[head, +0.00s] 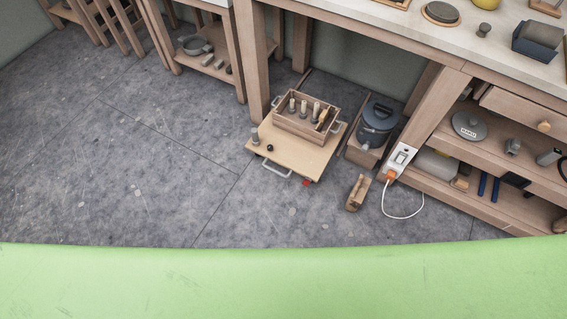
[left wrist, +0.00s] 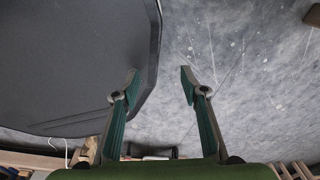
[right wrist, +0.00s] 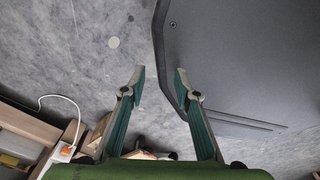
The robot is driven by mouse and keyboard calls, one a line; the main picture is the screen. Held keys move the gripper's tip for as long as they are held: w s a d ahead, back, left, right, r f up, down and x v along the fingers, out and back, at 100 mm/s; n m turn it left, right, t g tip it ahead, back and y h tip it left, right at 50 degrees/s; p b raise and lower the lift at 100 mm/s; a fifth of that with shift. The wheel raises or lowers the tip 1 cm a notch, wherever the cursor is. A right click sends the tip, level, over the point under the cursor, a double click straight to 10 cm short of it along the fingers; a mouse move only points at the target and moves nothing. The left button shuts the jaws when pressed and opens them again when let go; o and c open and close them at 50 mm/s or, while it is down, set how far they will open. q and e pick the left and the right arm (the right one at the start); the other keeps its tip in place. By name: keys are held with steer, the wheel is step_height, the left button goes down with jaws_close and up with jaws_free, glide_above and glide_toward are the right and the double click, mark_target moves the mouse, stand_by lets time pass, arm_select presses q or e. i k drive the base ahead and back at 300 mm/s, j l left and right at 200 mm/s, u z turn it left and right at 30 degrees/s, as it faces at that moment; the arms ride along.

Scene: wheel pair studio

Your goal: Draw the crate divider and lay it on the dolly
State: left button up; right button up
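The dolly (head: 285,156) is a low pale board with a metal handle at its front, on the floor before the workbench. The wooden crate (head: 291,130) stands on its back part, with metal handles at both ends. Several upright cylindrical pieces stand in the crate. I cannot make out the divider clearly among them. A small grey cylinder (head: 255,136) and a black knob (head: 270,148) are on the board's left part. Neither shows in the head view.
A wooden block (head: 358,193) lies on the floor nearby. A white cord (head: 403,217) loops from an orange plug (head: 391,174) at the bench leg. The floor left of the dolly is clear.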

mark_target(298, 155)
steer(key=i+l+u, duration=0.1)
steer(key=i, duration=0.55)
steer(key=i+l+u, duration=0.15)
steer(key=i, duration=0.55)
